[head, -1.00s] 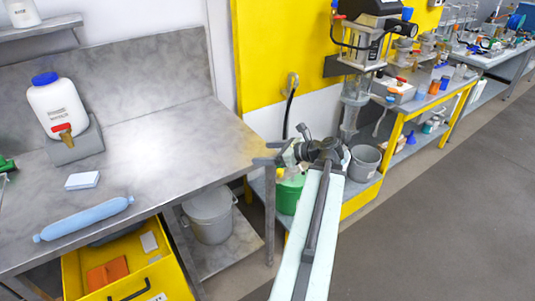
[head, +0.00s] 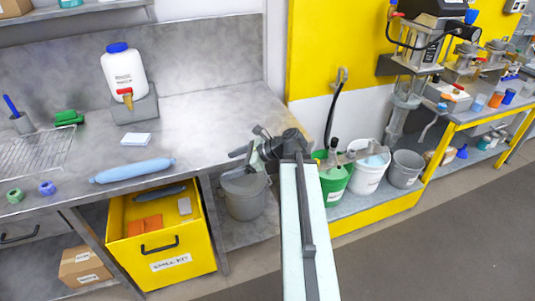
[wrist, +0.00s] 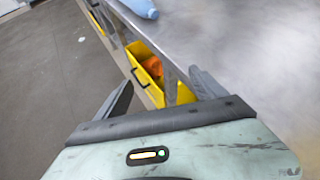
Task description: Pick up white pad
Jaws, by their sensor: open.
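A small white pad (head: 136,139) lies flat on the grey metal bench (head: 200,135), in front of the white jug and behind the light blue roll (head: 132,170). My gripper (head: 242,153) is at the bench's right front edge, to the right of the pad and well apart from it. In the wrist view my gripper (wrist: 160,80) has its fingers spread with nothing between them. The end of the blue roll (wrist: 143,8) shows at the top there. The pad is not in the wrist view.
A white jug (head: 124,73) with a blue cap stands on a grey block. Below the bench a yellow open drawer (head: 185,262) holds an orange item and a pale grey piece. A grey bucket (head: 246,200) stands under the bench. The bench's right half is clear.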

